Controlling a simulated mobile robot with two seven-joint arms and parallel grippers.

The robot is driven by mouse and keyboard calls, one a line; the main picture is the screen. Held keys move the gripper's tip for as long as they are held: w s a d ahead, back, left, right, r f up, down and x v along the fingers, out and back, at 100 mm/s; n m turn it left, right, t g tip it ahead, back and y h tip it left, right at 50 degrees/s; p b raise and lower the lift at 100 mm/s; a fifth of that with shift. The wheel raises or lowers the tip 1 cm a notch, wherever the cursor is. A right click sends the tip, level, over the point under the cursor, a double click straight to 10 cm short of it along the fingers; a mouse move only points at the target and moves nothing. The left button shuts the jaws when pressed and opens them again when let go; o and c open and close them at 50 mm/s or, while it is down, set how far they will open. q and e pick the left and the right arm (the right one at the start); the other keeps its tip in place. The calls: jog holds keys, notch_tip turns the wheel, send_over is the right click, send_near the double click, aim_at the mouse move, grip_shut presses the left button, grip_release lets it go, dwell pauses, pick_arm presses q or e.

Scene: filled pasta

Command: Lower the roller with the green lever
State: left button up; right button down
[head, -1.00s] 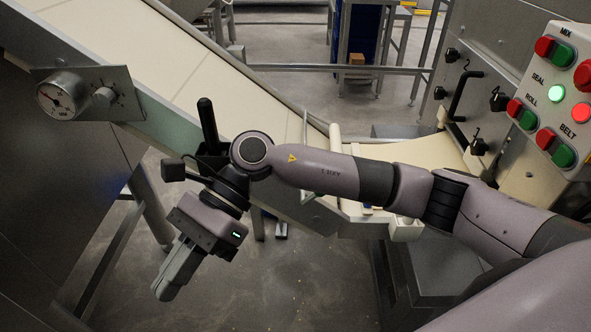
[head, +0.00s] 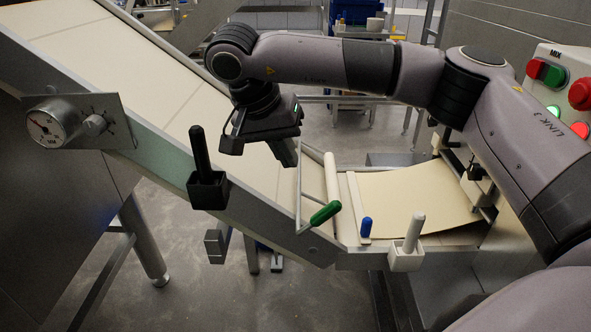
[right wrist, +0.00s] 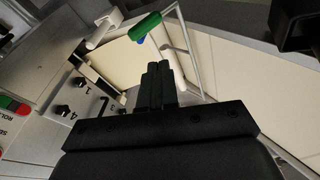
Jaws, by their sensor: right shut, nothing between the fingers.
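The green lever (head: 325,213) is a green grip on a thin metal frame at the lower end of the sloped conveyor in the head view. The pale roller (head: 332,180) lies across the belt beside that frame. In the right wrist view the green lever (right wrist: 145,26) shows at the top, beyond the fingertips. My right gripper (head: 290,160) is above the belt, up and left of the lever, apart from it. Its fingers (right wrist: 159,72) are closed together and empty in the right wrist view. My left gripper is in neither view.
A black lever (head: 201,150), a blue knob (head: 366,227) and a white lever (head: 414,232) stand along the conveyor's near edge. A dial gauge (head: 48,124) is at the left. A button panel (head: 565,85) is at the right. Floor is open in front.

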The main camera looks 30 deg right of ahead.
send_near(328, 206)
jog(key=w+f, duration=0.3)
jog(key=f, duration=0.2)
jog(key=shift+s+d+f, duration=0.4)
jog(key=shift+s+d, duration=0.15)
jog(key=shift+s+d+f, duration=0.35)
jog(key=shift+f, duration=0.15)
jog(key=shift+s+d+f+y, duration=0.2)
jog(key=shift+d+f+y, duration=0.05)
jog(key=shift+d+y, duration=0.15)
jog(key=shift+s+d+f+t+b, duration=0.15)
jog(key=shift+s+d+t+b, duration=0.15)
jog(key=shift+d, duration=0.1)
